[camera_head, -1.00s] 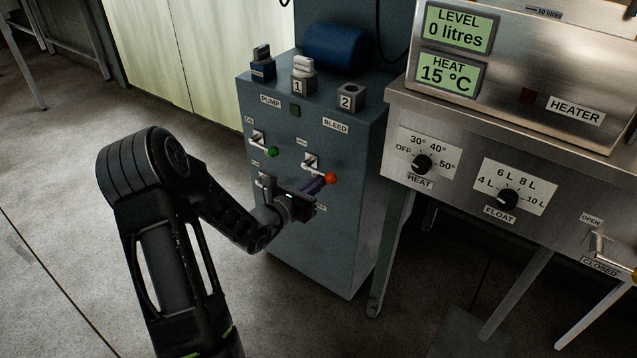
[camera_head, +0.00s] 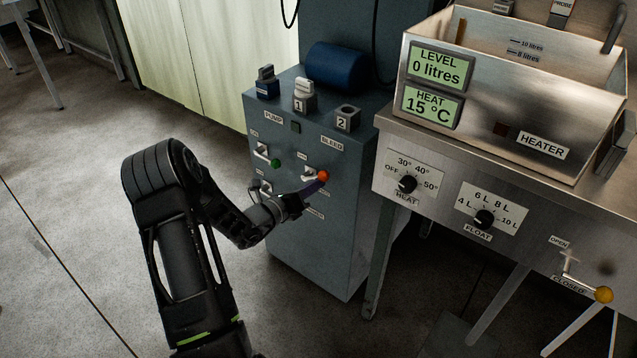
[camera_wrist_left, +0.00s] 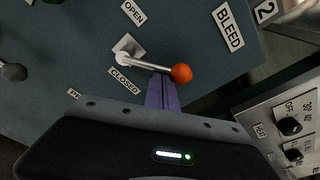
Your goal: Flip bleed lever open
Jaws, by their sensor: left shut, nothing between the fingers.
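The bleed lever is a metal rod with an orange ball knob (camera_head: 322,176), on the grey pump cabinet under the BLEED label (camera_head: 332,144). In the left wrist view the rod (camera_wrist_left: 148,65) runs from its pivot to the orange knob (camera_wrist_left: 181,73), pointing right, with OPEN (camera_wrist_left: 133,12) above and CLOSED (camera_wrist_left: 125,80) below the pivot. My left gripper (camera_head: 313,188) is shut and empty. Its purple fingers (camera_wrist_left: 162,92) lie just below the rod near the knob; they seem to touch it. My right gripper is not in view.
A green-knobbed pump lever (camera_head: 276,163) and another lever sit left on the same panel, close to my wrist. The steel heater bench (camera_head: 400,150) with dials and a yellow-knobbed lever (camera_head: 603,295) stands to the right. Open floor lies to the left.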

